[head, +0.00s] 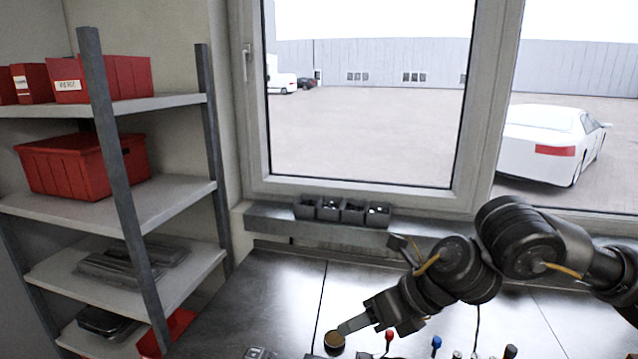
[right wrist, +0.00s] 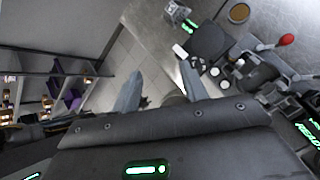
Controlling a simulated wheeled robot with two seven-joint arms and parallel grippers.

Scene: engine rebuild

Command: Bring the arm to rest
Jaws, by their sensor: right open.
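My right arm reaches in from the right over the dark workbench (head: 262,290). Its gripper (head: 352,325) points left, low in the head view, close to a round brown-topped piece (head: 334,341); I cannot tell the gap in height. In the right wrist view the two fingers of the right gripper (right wrist: 158,84) stand wide apart. Nothing is between them but a view of the tiled floor and the bench edge. My left gripper is not in view.
Red (head: 389,336) and blue (head: 436,342) knobs stand on the bench right of the gripper. Grey bins (head: 342,211) sit on the window ledge. A shelf rack (head: 150,205) with red boxes stands left. The bench's left part is clear.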

